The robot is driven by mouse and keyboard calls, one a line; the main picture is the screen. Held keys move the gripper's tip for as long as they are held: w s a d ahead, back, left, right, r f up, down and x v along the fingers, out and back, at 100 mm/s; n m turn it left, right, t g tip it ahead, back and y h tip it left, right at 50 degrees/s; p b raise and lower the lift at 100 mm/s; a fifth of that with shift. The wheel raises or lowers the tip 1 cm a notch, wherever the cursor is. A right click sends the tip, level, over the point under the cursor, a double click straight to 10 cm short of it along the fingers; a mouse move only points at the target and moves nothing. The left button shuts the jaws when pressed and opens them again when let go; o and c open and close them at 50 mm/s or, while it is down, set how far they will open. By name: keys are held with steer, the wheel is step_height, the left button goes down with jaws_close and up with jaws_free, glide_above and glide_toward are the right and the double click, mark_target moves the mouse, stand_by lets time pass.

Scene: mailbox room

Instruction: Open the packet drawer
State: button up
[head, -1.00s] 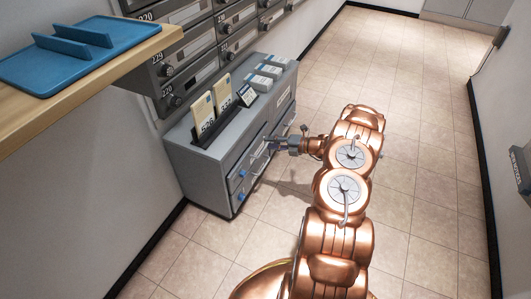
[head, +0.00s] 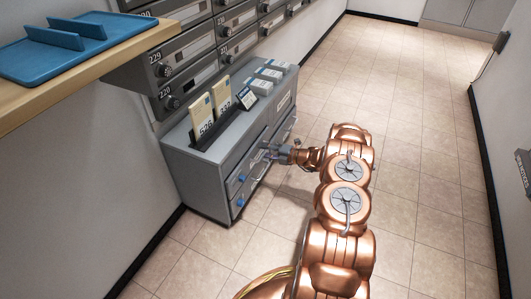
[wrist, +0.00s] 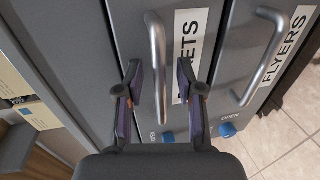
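The packet drawer (wrist: 127,35), with a label partly hidden so that "ETS" shows, is the upper drawer of the grey cabinet (head: 188,176). It looks shut. Its metal bar handle (wrist: 157,40) runs up the middle of the wrist view. My gripper (wrist: 158,75) is open, with one dark finger on each side of the handle and visible gaps to both. In the head view my gripper (head: 268,151) is at the drawer front. A blue button (wrist: 167,137) marked "OPEN" sits by the handle's near end, partly hidden by my gripper.
The flyers drawer (wrist: 286,82), with its own handle (wrist: 262,60) and blue button (wrist: 227,130), is beside it in the wrist view. Envelopes (head: 202,115) stand on the cabinet. Mailboxes (head: 185,60) and a shelf with a blue tray (head: 60,70) are above. The floor (head: 420,150) at right is clear.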

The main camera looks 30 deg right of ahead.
steer(key=shift+w+a, duration=0.1)
steer(key=shift+c, duration=0.3)
jaws_close()
stand_by(0.4)
